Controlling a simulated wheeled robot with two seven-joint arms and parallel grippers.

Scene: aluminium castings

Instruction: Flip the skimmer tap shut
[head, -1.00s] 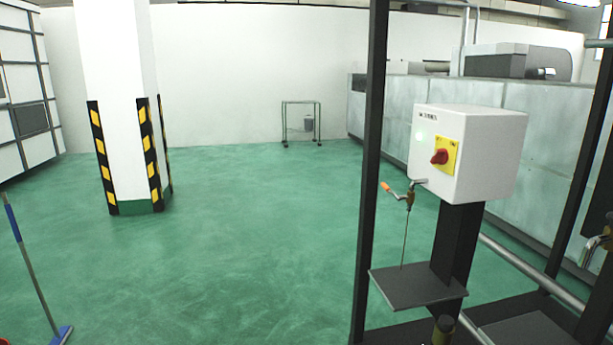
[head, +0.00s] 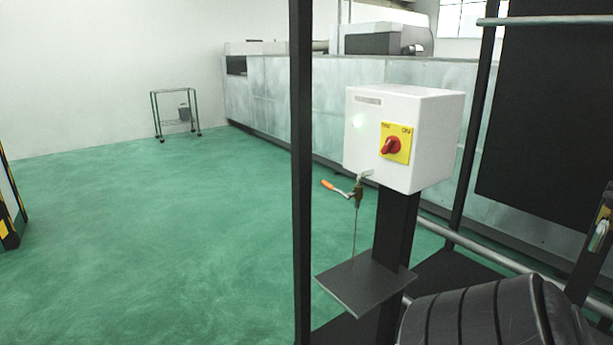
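A thin stream (head: 355,237) runs straight down from the tap onto a dark grey plate (head: 365,283). The box front carries a red rotary switch (head: 391,146) on a yellow plate. A ribbed black part, probably of my own arm, fills the bottom right.
A dark upright post (head: 301,170) stands just left of the tap and box. Grey pipes (head: 490,250) run behind the box stand on the right. A small wheeled trolley (head: 176,113) stands by the far wall. Green floor (head: 150,240) on the left is open.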

